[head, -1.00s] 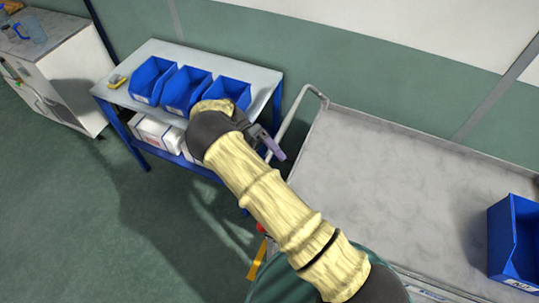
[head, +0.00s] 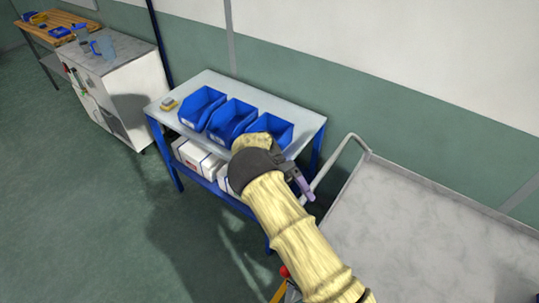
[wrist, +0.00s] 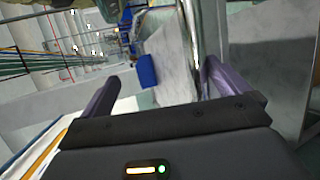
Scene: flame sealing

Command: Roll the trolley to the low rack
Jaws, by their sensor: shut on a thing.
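The trolley (head: 410,230) stands at the right in the head view, with a grey rimmed deck and a pale tubular handle (head: 338,158) at its left end. My gripper (head: 305,188) is at this handle and shut on it; my wrist partly hides the grip. In the wrist view the purple fingers of my gripper (wrist: 157,75) stand apart, with the metal tube near the right finger. A blue-framed two-level stand (head: 312,120) is just left of the trolley. A slatted orange rack (head: 50,33) is at the far left. I cannot tell which is the low rack.
Green floor (head: 75,200) is clear in front.

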